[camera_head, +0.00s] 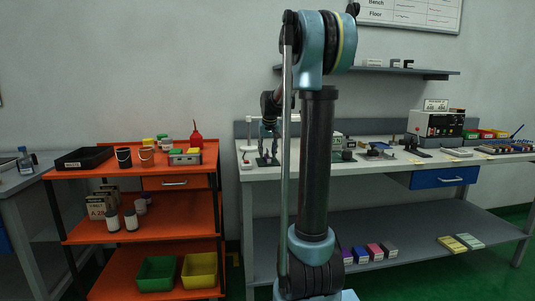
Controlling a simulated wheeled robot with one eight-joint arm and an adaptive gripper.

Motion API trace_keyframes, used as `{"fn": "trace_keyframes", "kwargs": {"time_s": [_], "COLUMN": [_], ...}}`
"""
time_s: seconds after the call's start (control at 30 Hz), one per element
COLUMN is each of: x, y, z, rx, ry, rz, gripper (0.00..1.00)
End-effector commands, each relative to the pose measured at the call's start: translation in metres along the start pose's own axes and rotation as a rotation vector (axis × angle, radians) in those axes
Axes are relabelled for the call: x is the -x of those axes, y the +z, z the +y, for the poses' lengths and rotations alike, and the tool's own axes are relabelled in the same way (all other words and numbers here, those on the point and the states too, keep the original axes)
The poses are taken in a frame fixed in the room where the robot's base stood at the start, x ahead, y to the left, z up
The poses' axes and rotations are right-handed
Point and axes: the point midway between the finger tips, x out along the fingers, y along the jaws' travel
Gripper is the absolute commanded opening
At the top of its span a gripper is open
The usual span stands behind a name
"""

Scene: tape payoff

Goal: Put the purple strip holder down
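My gripper (268,151) points down over the left end of the grey workbench (235,190). I cannot make out the purple strip holder for certain.
A red-buttoned box (246,165) stands left of my gripper. Tools and a control unit (435,124) crowd the bench's right side. An orange cart (135,213) with tubs stands at left. A wall shelf (385,71) hangs above. Bare bench top shows along the front edge.

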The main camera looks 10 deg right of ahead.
Motion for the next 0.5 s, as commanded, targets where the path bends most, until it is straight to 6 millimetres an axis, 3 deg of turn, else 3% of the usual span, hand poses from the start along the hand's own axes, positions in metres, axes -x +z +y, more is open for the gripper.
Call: {"fn": "trace_keyframes", "kwargs": {"time_s": [0.17, 0.5], "x": [0.013, 0.075], "y": [0.0, 0.0], "z": [0.0, -0.001], "rx": [0.0, 0.001], "ry": [0.0, 0.0], "rz": [0.0, 0.0], "gripper": [0.38, 0.38]}}
